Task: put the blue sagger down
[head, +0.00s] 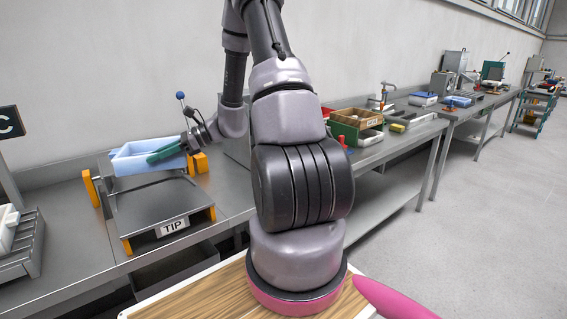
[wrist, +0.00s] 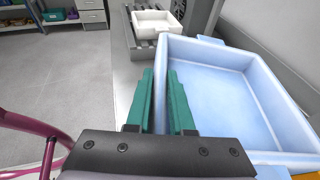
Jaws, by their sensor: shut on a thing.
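The light blue sagger (head: 126,166) is an open, empty, shallow box at the back of the tilting stand marked TIP (head: 150,206). It looks about level. I cannot tell whether it rests on the stand or hangs just above it. My gripper (head: 158,156), with green fingers, is shut on the sagger's side wall. In the wrist view the sagger (wrist: 222,95) fills the right side, and the gripper's fingers (wrist: 166,88) stand at its left wall.
The stand has orange side blocks (head: 200,163) and sits on a grey steel bench (head: 235,188). A white sagger (wrist: 157,21) stands on a rack beyond. Wooden and green boxes (head: 355,122) stand farther right.

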